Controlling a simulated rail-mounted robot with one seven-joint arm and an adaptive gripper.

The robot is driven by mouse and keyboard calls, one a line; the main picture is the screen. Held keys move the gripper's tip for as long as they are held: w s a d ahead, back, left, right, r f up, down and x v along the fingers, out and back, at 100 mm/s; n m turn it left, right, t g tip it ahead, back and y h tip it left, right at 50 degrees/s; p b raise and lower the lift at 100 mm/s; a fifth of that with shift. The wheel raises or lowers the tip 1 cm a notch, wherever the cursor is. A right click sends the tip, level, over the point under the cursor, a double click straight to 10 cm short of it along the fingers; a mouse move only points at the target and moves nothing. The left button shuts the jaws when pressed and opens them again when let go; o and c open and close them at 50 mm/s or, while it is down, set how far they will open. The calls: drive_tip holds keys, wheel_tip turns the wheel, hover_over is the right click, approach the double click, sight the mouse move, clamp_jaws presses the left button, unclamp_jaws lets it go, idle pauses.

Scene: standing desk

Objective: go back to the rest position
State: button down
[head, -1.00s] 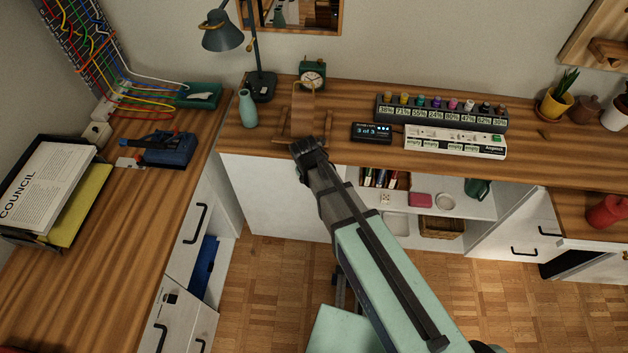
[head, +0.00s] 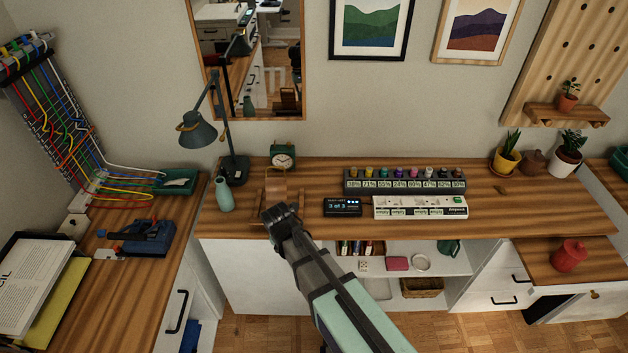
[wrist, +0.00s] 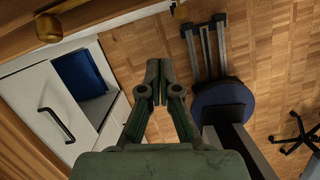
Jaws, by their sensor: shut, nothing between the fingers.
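My gripper (wrist: 158,75) is shut and empty in the wrist view, its fingertips together and pointing over the wooden floor. In the head view my gripper (head: 280,212) shows at the front edge of the back desk (head: 560,215), in front of a small wooden stand (head: 275,183). The gripper hides part of that stand and of the desk edge. From this view I cannot tell whether it touches the desk.
A teal vase (head: 224,194) and a lamp (head: 236,168) stand left of the gripper. A small display (head: 342,207) and a white power strip (head: 420,208) lie to its right. Floor space is free.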

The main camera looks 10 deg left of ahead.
drive_tip(key=s+d+f+m+g+b, duration=0.15)
drive_tip(key=s+d+f+m, duration=0.25)
drive_tip(key=d+f+m, duration=0.4)
drive_tip(key=s+d+f+m+g+h, duration=0.1)
drive_tip(key=s+d+f+m+g, duration=0.2)
drive_tip(key=d+m, duration=0.45)
drive_tip(key=s+d+f+m+b, duration=0.1)
drive_tip(key=s+d+f+m, duration=0.45)
drive_tip(key=m, duration=0.55)
drive_tip(key=s+d+f+m+g+b, duration=0.1)
drive_tip(key=s+d+f+m, duration=0.3)
drive_tip(key=s, duration=0.6)
drive_tip(key=s+d+f+m+g+y+b, duration=0.1)
drive_tip(key=s+d+f+m+g, duration=0.3)
drive_tip(key=s+d+f, duration=0.4)
drive_tip(key=s+d+m, duration=0.1)
drive_tip(key=d, duration=0.2)
drive_tip(key=shift+s+d+b, duration=0.2)
drive_tip(key=shift+s+b, duration=0.15)
drive_tip(key=shift+b, duration=0.05)
